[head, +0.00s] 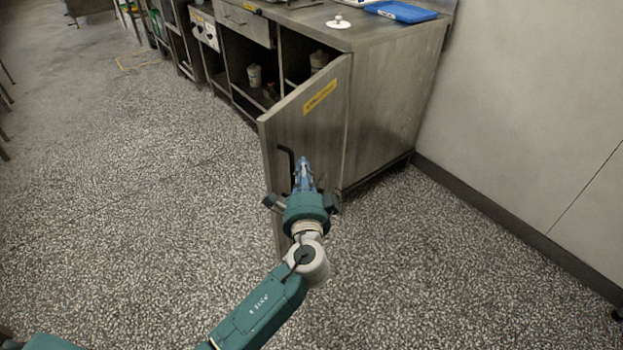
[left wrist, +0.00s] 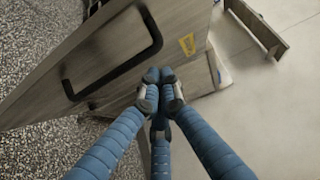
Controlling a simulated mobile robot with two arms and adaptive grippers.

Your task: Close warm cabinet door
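The warm cabinet door (head: 318,131) is a grey metal panel with a yellow label (head: 320,96). It stands swung open from the cabinet (head: 392,105), so dark shelves show behind it. Its black bar handle (head: 287,163) is near the free edge; it also shows in the left wrist view (left wrist: 128,72). My left gripper (head: 304,162) is in front of the door, just right of the handle in the head view. In the left wrist view its blue fingertips (left wrist: 160,78) are together with nothing between them. I cannot tell whether they touch the door. My right gripper is out of view.
Inside the cabinet stand pale containers (head: 254,77). A blue tray (head: 402,11) and a small white object (head: 338,22) lie on the top. A wall (head: 520,110) bounds the right side.

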